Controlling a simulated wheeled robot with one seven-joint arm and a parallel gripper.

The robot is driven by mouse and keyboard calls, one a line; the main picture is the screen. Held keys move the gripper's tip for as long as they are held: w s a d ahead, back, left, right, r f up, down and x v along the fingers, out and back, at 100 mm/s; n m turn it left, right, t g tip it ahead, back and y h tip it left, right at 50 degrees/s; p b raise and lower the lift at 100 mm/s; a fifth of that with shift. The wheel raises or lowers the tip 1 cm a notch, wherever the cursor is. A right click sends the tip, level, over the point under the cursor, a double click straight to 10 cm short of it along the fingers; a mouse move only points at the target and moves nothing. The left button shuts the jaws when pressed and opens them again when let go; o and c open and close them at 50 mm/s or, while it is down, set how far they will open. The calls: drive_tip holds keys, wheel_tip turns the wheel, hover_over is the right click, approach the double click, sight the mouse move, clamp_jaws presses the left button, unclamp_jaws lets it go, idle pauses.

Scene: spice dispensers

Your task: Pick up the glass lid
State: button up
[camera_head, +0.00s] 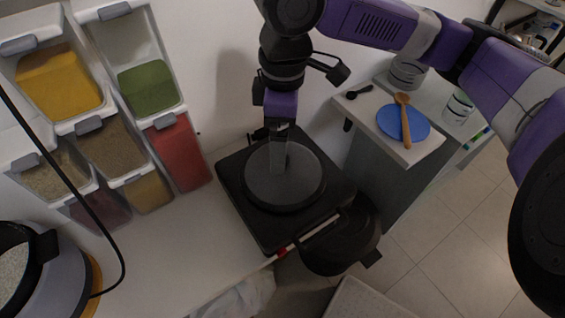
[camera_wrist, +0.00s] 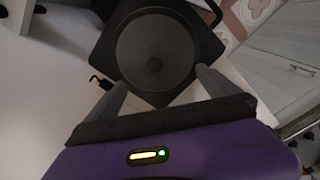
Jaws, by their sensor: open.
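The round glass lid (camera_head: 262,190) lies on a dark pan or burner on a black square plate at the corner of the white counter. In the wrist view the lid (camera_wrist: 155,40) is a dark see-through disc with a small round knob at its middle. My gripper (camera_head: 279,165) points down over the lid in the head view. In the wrist view its two fingers (camera_wrist: 160,82) are spread apart with nothing between them, and the knob is beyond their tips. I cannot tell the exact height of the fingertips above the lid.
A black pan (camera_head: 340,240) sits beside the black plate (camera_head: 232,180), near the counter's front edge. Spice dispensers (camera_head: 150,85) stand at the left. A blue plate (camera_head: 393,123) with a wooden spoon (camera_head: 405,125) is on a side cabinet.

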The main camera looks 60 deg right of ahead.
drive_tip(key=shift+s+d, duration=0.25)
drive_tip(key=shift+d, duration=0.25)
drive_tip(key=shift+s+d+f, duration=0.1)
drive_tip(key=shift+d+f, duration=0.05)
drive_tip(key=shift+f, duration=0.15)
drive_tip(key=f, duration=0.7)
drive_tip(key=shift+w+a+f+p, duration=0.15)
drive_tip(key=shift+w+a+p, duration=0.05)
drive_tip(key=shift+w+p, duration=0.1)
drive_tip(key=shift+c, duration=0.4)
